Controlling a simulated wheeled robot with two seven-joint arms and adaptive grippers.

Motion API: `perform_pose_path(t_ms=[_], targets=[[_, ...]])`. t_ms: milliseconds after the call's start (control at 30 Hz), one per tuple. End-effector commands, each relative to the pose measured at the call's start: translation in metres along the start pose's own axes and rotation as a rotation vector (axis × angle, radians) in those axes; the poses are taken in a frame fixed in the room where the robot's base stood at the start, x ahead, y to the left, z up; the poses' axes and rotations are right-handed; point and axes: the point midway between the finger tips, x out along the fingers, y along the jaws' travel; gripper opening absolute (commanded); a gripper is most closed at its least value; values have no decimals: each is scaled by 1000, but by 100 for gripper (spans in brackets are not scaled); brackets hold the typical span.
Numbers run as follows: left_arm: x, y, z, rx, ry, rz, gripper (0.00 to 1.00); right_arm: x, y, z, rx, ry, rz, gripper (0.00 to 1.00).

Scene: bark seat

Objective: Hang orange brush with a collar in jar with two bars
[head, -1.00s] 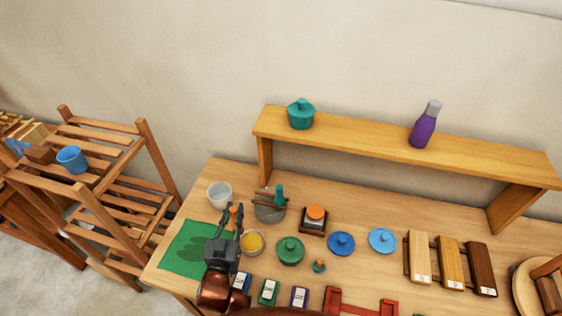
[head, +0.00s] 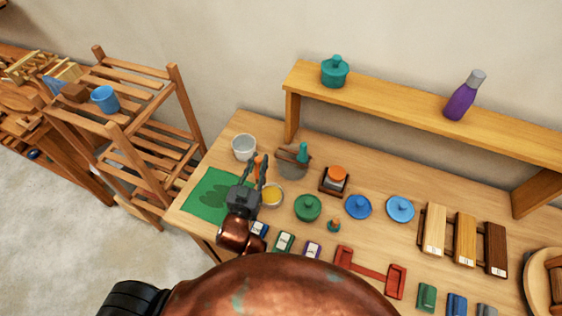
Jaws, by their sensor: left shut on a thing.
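The orange brush (head: 257,166) shows as a small orange piece between the fingers of my left gripper (head: 256,170). That gripper is shut on it, and its fingers hide most of the brush, including any collar. The jar with two bars (head: 292,170) stands just right of the gripper; it is grey, with brown bars across its top. A teal-handled brush (head: 303,152) stands up in this jar. The gripper appears beside the jar, apart from it, over the edge of the green mat. My right gripper is not in view.
A clear empty jar (head: 244,148) stands behind the gripper, and a yellow-filled bowl (head: 272,195) is close at its right. A green lidded pot (head: 307,207) and an orange-topped jar (head: 337,176) are farther right. A raised shelf (head: 400,102) runs along the back.

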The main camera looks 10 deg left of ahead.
Motion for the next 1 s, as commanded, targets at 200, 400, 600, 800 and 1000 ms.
perform_pose_path(t_ms=[200, 400, 600, 800, 1000], targets=[[51, 20, -22, 4, 8, 52, 0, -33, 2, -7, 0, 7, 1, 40], [107, 38, -40, 4, 7, 99, 0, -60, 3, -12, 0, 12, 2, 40], [141, 48, -52, 2, 4, 123, 0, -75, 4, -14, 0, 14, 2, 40], [150, 50, -50, -1, 2, 130, 0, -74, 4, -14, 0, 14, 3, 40], [149, 50, -38, 0, 2, 129, 0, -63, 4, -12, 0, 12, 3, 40]])
